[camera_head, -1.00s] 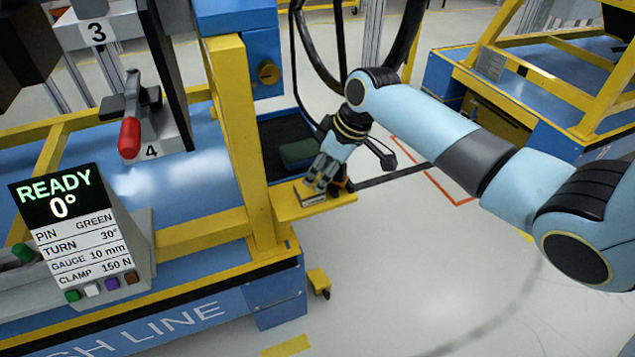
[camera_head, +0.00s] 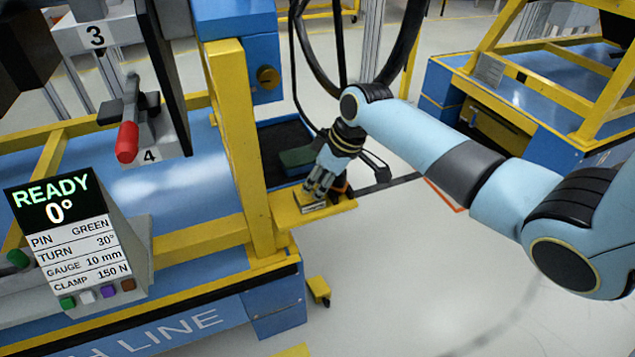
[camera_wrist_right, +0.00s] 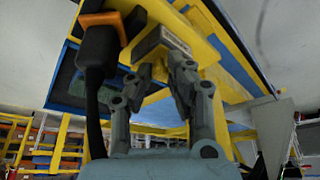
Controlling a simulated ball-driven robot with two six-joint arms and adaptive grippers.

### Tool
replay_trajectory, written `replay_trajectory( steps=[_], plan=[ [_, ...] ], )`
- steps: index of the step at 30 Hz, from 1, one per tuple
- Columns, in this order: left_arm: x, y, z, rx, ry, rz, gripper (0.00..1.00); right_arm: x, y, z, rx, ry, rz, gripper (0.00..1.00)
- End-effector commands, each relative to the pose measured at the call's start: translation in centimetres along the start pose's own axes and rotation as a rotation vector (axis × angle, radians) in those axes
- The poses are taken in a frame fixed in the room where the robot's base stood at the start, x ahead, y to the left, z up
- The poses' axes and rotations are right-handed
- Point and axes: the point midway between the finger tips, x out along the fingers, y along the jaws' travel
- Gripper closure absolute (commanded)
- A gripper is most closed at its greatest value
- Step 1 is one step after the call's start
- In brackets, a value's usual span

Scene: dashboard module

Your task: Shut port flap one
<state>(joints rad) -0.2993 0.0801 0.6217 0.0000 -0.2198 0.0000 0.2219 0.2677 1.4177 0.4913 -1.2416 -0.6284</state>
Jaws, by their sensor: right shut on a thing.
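My right gripper (camera_head: 314,197) reaches down to a small grey block (camera_head: 312,206) on a yellow shelf (camera_head: 335,206) at the side of the station. The right wrist view shows the gripper's fingers (camera_wrist_right: 163,72) at the block (camera_wrist_right: 160,43), and they are shut on it. A flap marked one cannot be made out; I cannot tell whether this block carries it. My left gripper is not in view.
A black cable end with an orange cap (camera_wrist_right: 100,22) is beside the fingers in the right wrist view. A yellow post (camera_head: 238,140) stands left of my right gripper. A display reading READY 0° (camera_head: 60,200) and a red-handled lever (camera_head: 127,142) are further left.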

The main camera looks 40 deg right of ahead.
Motion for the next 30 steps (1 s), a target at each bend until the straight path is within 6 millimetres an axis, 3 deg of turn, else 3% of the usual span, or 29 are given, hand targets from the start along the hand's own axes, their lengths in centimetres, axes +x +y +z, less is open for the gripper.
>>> replay_trajectory(
  steps=[15, 16, 21, 30],
  plan=[
    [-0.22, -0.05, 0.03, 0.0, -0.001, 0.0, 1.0, 0.48, 0.05, 0.5, 0.028, 0.066, -0.067, 1.0],
    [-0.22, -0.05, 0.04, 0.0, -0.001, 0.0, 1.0, 0.49, 0.04, 0.5, 0.028, 0.066, -0.067, 0.82],
    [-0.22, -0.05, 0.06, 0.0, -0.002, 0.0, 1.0, 0.48, 0.06, 0.5, 0.028, 0.065, -0.066, 0.61],
    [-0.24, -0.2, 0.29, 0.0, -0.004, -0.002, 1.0, 0.39, 0.16, 0.43, 0.027, 0.066, -0.064, 0.61]
  ],
)
